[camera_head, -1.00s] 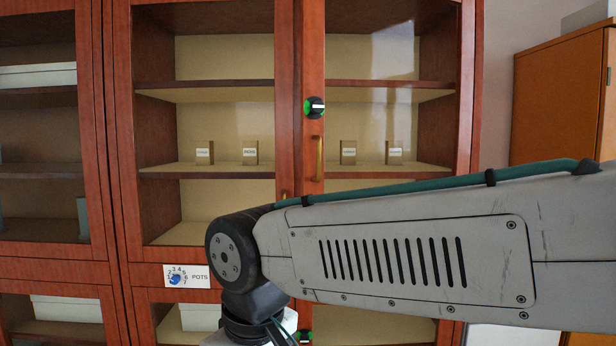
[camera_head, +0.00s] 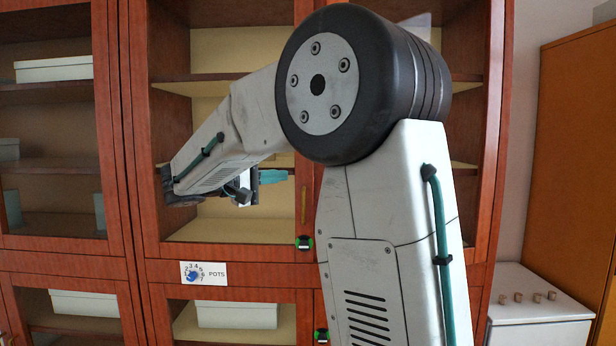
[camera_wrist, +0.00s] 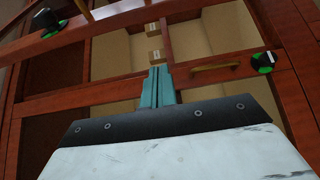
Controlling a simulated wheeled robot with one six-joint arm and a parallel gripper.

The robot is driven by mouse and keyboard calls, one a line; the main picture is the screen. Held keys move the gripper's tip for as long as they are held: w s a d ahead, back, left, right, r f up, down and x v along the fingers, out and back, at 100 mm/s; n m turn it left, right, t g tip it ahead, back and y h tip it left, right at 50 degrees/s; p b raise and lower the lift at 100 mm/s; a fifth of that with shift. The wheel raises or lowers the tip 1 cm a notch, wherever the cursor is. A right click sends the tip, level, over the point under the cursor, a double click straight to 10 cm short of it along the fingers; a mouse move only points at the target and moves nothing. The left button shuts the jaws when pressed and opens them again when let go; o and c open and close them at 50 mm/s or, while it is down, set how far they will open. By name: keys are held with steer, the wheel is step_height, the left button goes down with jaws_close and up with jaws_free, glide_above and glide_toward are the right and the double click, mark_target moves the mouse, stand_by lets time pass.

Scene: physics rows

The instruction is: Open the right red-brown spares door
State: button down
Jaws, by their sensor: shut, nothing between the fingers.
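The right red-brown door (camera_head: 490,110) has a glass front and looks shut in the head view. My arm hides its middle, along with the handle and the round green-black knob above it. My gripper (camera_head: 270,176) is across the left door's glass, its teal fingers pointing right, partly hidden by my wrist. In the wrist view the fingers (camera_wrist: 158,85) are together and empty. A brass handle (camera_wrist: 214,66) lies right of the fingertips, apart from them in the picture, with a green-black knob (camera_wrist: 262,62) beyond it. I cannot tell which door this handle is on.
The left door (camera_head: 140,130) looks shut, with its brass handle (camera_head: 303,205) and green-black knob (camera_head: 304,243) visible.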

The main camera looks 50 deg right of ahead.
steer(key=s+d, duration=0.5)
steer(key=d, duration=0.2)
steer(key=shift+s+d, duration=0.25)
stand_by(0.4)
